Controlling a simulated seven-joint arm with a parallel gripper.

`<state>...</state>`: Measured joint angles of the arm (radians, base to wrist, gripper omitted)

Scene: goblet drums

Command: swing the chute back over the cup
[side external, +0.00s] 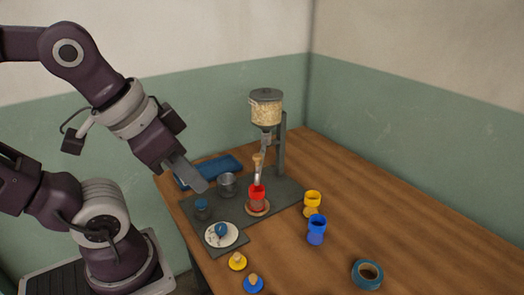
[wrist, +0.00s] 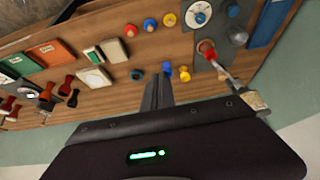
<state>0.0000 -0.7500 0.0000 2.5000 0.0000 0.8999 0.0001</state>
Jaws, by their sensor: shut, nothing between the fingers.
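A pale chute (side external: 261,172) with a wooden knob (side external: 257,158) slants down below a grain-filled hopper (side external: 266,107) on a grey post. Its lower end appears to be above a red cup (side external: 257,192) on a round wooden coaster; the exact alignment is hard to tell. The wrist view also shows the chute (wrist: 228,73) running toward the red cup (wrist: 207,48). A grey metal cup (side external: 228,185) stands to the left of the red one. My gripper (side external: 200,186) is shut and empty, left of the metal cup and apart from the chute. Its fingers also show in the wrist view (wrist: 157,88).
A white dial with a blue knob (side external: 221,235) sits at the dark base's front. A yellow goblet (side external: 312,203) and a blue goblet (side external: 316,230) stand to the right. A blue tape roll (side external: 367,273) lies nearer. The table's right side looks clear in the side view.

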